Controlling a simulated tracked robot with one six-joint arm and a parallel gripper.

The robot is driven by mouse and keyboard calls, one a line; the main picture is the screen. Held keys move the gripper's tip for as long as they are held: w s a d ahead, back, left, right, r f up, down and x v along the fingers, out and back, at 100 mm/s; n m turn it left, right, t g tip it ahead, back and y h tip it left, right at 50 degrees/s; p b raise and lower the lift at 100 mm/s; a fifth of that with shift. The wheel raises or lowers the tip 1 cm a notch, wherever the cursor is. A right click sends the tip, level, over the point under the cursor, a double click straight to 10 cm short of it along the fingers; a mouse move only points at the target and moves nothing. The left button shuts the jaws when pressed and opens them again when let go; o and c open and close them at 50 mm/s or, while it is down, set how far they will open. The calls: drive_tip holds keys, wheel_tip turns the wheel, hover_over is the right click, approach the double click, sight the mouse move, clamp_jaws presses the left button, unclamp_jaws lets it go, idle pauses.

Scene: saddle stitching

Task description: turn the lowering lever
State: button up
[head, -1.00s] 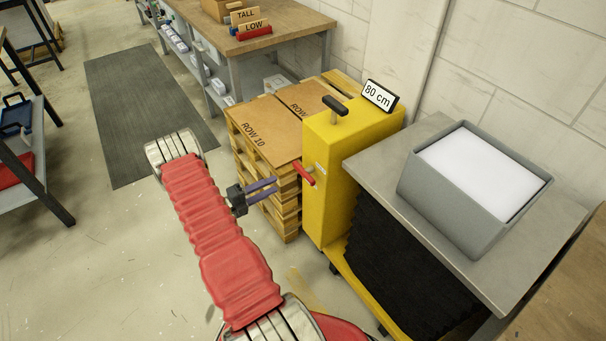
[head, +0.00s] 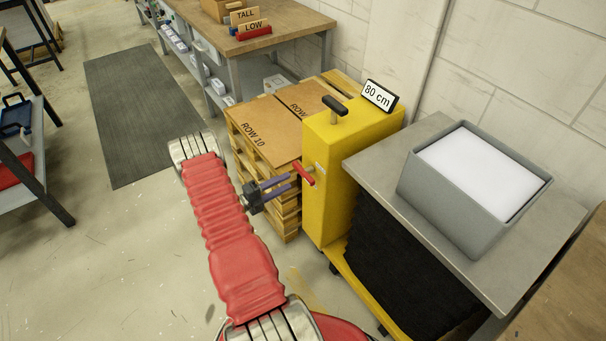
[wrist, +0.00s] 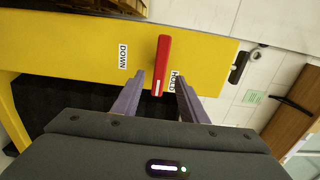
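The red lowering lever (head: 303,174) sticks out from the side of the yellow lift column (head: 342,165). In the wrist view the lever (wrist: 161,66) stands between the labels HOLD (wrist: 174,81) and DOWN (wrist: 123,56), beside HOLD. My gripper (head: 295,182) is at the lever, fingers pointing at the column. In the wrist view my gripper (wrist: 160,82) is open, with one finger on each side of the lever's lower end and a gap showing on both sides. Whether a finger touches the lever is hard to tell.
The lift's grey table (head: 375,165) holds a grey bin (head: 450,215) of white paper. An 80 cm sign (head: 378,95) tops the column. A pallet with ROW 10 boxes (head: 262,135) stands close behind my gripper. Open floor lies to the left.

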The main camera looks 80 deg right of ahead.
sight(301, 175)
drive_tip(key=x, duration=0.9)
clamp_jaws()
idle(0.4)
